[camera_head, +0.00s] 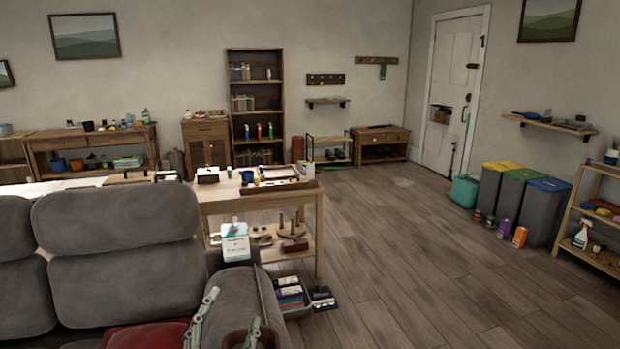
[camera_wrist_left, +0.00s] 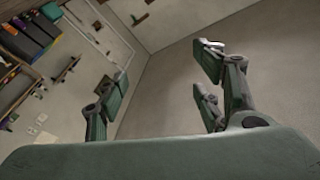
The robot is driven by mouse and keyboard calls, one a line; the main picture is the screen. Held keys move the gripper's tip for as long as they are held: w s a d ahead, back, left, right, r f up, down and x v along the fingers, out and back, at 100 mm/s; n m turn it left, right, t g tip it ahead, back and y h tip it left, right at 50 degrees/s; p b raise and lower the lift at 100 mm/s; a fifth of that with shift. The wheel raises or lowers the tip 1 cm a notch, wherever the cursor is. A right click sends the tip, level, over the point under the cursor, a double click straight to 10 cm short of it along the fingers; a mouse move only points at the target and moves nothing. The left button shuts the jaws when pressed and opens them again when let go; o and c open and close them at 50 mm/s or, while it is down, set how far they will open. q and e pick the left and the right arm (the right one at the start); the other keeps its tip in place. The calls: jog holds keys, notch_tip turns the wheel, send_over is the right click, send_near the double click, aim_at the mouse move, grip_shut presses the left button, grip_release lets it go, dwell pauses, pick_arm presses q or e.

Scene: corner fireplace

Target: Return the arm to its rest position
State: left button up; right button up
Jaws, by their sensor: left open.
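My left gripper (camera_head: 233,308) shows at the bottom of the head view, in front of the grey sofa (camera_head: 120,240). Its pale green fingers point up and stand apart, with nothing visible between them. In the left wrist view the gripper (camera_wrist_left: 163,75) also has its fingers spread and empty, with plain wall beyond them. That view is strongly tilted. The rest of the left arm is mostly outside the head view. My right gripper is not in either view.
A wooden table (camera_head: 262,195) with small items stands behind the sofa. Beside the sofa lies a bin of books (camera_head: 290,298). Coloured-lid bins (camera_head: 512,205) stand near the white door (camera_head: 450,90). The wooden floor (camera_head: 400,260) at centre right is clear.

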pick_arm(q)
jog(key=s+a+f+n+g+y, duration=0.2)
jog(key=s+a+f+g, duration=0.15)
jog(key=f, duration=0.45)
jog(key=s+a+f+n+g+y, duration=0.1)
jog(key=s+a+f+n+g, duration=0.3)
jog(key=f, duration=0.4)
jog(key=s+d+f+g+h, duration=0.1)
jog(key=s+f+g, duration=0.35)
jog(key=s, duration=0.55)
jog(key=s+f+g, duration=0.4)
jog(key=s+f, duration=0.2)
jog(key=s, duration=0.4)
notch_tip(320, 180, down, 24)
jog(key=m+g, duration=0.1)
jog(key=s+a+f+g, duration=0.1)
jog(key=s+a+f, duration=0.1)
jog(key=s+f, duration=1.6)
jog(key=shift+a, duration=0.35)
jog(key=shift+c, duration=0.4)
